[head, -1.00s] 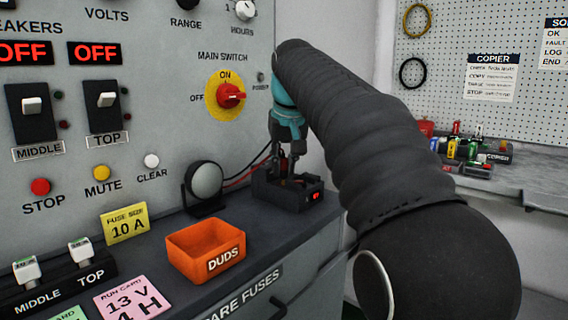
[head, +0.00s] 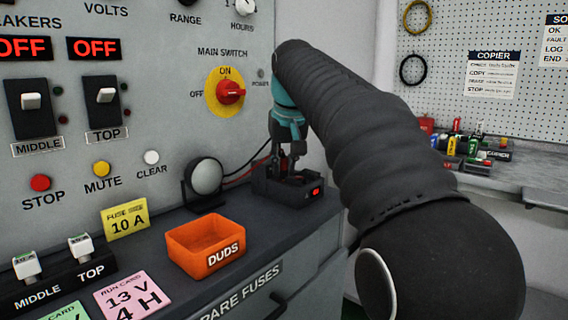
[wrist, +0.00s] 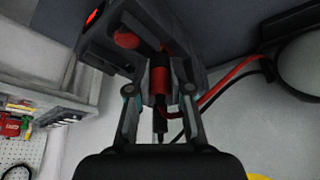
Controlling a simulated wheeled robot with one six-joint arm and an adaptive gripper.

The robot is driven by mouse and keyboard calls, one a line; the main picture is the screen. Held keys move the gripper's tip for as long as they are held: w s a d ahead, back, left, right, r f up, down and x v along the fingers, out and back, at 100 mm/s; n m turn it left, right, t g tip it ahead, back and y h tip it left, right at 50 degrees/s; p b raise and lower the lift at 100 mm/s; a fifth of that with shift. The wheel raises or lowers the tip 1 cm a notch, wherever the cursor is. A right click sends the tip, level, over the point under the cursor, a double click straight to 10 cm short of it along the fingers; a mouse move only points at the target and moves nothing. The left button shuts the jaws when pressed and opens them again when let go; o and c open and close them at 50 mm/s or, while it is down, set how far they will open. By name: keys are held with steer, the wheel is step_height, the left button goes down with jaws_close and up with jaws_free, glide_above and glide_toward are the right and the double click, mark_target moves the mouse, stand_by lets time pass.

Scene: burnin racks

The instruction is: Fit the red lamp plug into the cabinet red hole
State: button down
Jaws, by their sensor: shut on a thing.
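My gripper (wrist: 160,92) is shut on the red lamp plug (wrist: 160,78), a red cylinder with dark ends, held between both fingers. In the head view, my gripper (head: 287,160) points down over a small black box (head: 290,189) with a red-lit display, beside the grey cabinet front (head: 160,165). The box also shows in the wrist view (wrist: 97,45), with a round red part (wrist: 126,40) next to the plug. Whether the plug's tip is in the box or apart from it, I cannot tell. I cannot make out a red hole on the cabinet.
A round lamp (head: 206,177) stands left of the box; red and black leads (wrist: 222,88) run between them. An orange DUDS tray (head: 183,262) sits on the dark counter. A red main switch (head: 231,92) is above. A side bench (head: 545,203) with coloured parts is at right.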

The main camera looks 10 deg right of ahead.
steer(key=shift+f, duration=0.35)
stand_by(0.6)
steer(key=c, duration=1)
jaws_free()
steer(key=shift+o, duration=0.5)
steer(key=o, duration=0.3)
steer(key=shift+r, duration=0.1)
steer(key=shift+r+p, duration=1.15)
steer(key=shift+r, duration=1.5)
